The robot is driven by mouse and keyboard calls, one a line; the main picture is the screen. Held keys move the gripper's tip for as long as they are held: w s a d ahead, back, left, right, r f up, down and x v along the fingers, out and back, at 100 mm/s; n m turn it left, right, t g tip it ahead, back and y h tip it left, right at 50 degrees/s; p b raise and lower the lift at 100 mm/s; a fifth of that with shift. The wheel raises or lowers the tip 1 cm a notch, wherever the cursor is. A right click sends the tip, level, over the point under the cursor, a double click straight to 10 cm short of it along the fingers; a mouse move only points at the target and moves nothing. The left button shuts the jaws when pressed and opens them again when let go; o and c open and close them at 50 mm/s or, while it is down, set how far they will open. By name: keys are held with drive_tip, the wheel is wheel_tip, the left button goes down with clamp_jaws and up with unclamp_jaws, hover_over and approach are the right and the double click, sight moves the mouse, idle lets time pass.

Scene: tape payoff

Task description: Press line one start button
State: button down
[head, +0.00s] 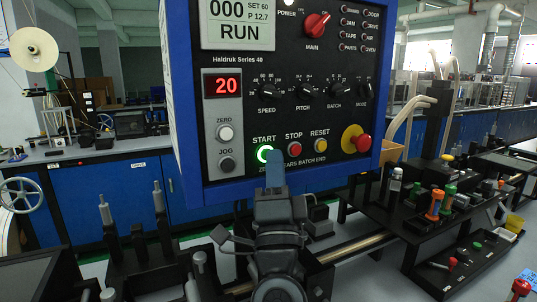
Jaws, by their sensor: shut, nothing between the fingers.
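The control panel (232,177) has a blue frame and a dark face, and it fills the upper middle of the head view. Its START button (263,153) is round and glows green at the lower left of the face, partly hidden by my gripper. My gripper (273,155) is shut and empty, pointing up at the panel with its tips just right of and over the button's edge. I cannot tell whether they touch it. The screen (238,30) reads RUN and 000, and a red display (226,85) reads 20.
A red STOP button (294,149), a yellow RESET button (321,144) and a red knob on yellow (357,140) sit right of START. ZERO (225,132) and JOG (227,164) sit left. A black bench (408,225) with bottles and tools stands at right.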

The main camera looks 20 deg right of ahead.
drive_tip(key=s+p, duration=0.1)
drive_tip(key=s, duration=0.5)
idle(0.4)
drive_tip(key=shift+f, duration=0.15)
idle(0.5)
drive_tip(key=s+f+n+g+y, duration=0.2)
drive_tip(key=s+f+n+y, duration=0.75)
drive_tip(key=s+f, duration=0.65)
drive_tip(key=s+f+n+g, duration=0.3)
drive_tip(key=s+n, duration=0.2)
drive_tip(key=s, duration=0.5)
drive_tip(key=s+f+n+g, duration=0.2)
drive_tip(key=s+n+g, duration=0.2)
drive_tip(key=s, duration=0.7)
drive_tip(key=shift+s+f+n+y, duration=0.2)
drive_tip(key=shift+f+n+y, duration=0.2)
drive_tip(key=shift+n, duration=0.45)
drive_tip(key=shift+d, duration=0.1)
